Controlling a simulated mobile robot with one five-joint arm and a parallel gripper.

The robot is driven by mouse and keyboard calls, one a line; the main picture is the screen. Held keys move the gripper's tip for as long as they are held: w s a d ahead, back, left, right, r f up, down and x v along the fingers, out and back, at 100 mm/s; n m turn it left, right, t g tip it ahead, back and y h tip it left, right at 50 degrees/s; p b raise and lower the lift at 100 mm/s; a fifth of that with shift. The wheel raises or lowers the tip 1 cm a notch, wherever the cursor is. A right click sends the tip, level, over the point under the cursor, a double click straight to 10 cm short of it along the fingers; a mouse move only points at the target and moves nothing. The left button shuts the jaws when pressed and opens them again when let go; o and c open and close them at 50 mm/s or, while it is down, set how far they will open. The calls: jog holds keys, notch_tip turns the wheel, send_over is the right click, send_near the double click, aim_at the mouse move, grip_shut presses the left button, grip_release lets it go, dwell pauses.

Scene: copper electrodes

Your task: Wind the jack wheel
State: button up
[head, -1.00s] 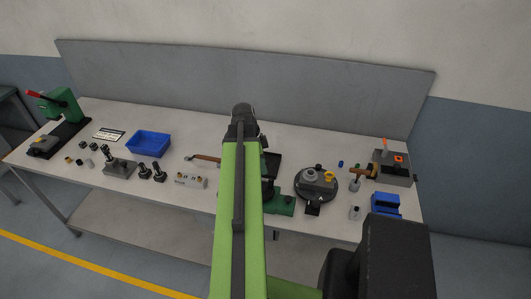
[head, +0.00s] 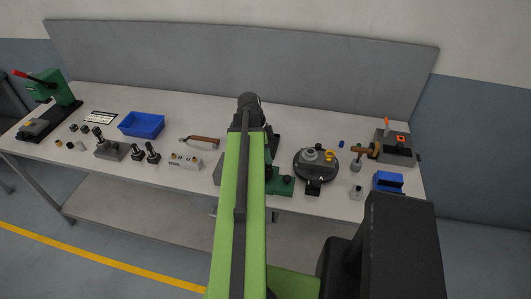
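I cannot make out with certainty which part is the jack wheel. A green and black device (head: 281,185) on the bench is partly hidden behind my arm, and a wheel on it may be covered. To its right is a round black base (head: 303,174) with a grey round part (head: 311,155) and a yellow piece on top. My green arm reaches up the middle of the picture, over the bench. Its dark end shows beside the green device, but the fingers of my gripper are hidden.
On the bench (head: 222,174), a blue bin (head: 141,124), a brown-handled tool (head: 205,140) and several small black fittings lie left of my arm. A blue block (head: 388,181), a mallet (head: 366,151) and a grey box (head: 394,149) stand right. A green press (head: 55,88) is far left.

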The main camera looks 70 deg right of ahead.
jog(key=shift+b+x, duration=0.9)
jog(key=shift+x, duration=0.5)
grip_shut()
